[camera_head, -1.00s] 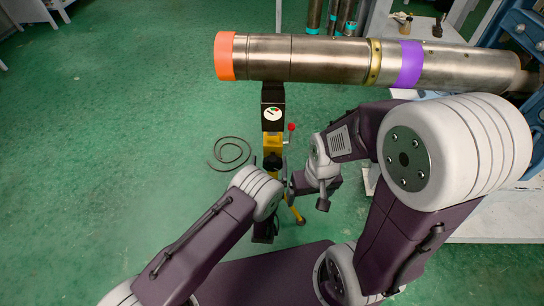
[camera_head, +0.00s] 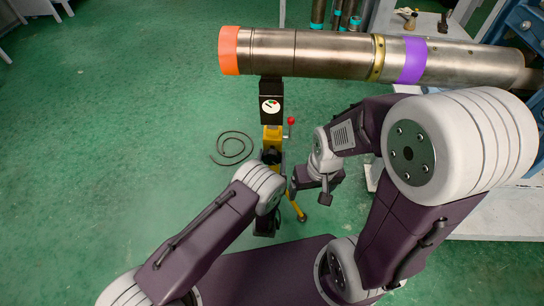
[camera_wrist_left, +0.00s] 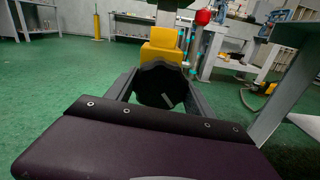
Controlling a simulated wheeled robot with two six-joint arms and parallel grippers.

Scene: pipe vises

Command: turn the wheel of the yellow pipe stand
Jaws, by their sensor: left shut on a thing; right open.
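The yellow pipe stand (camera_head: 272,133) stands upright under the pipe in the head view, with a black head, a round gauge and a red-knobbed lever. Its dark wheel (camera_wrist_left: 160,84) shows as a scalloped black disc in the left wrist view, facing me. My left gripper (camera_wrist_left: 159,88) has one finger on each side of the wheel and is shut on it. In the head view its fingers are largely hidden by my own wrist. My right gripper (camera_head: 325,190) is to the right of the stand, apart from it, open and empty.
A large steel pipe (camera_head: 330,53) with orange and purple bands runs across the top. A dark coiled hose (camera_head: 234,148) lies on the green floor to the left. A pale bench (camera_head: 490,215) and blue frame are at the right. The left floor is largely clear.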

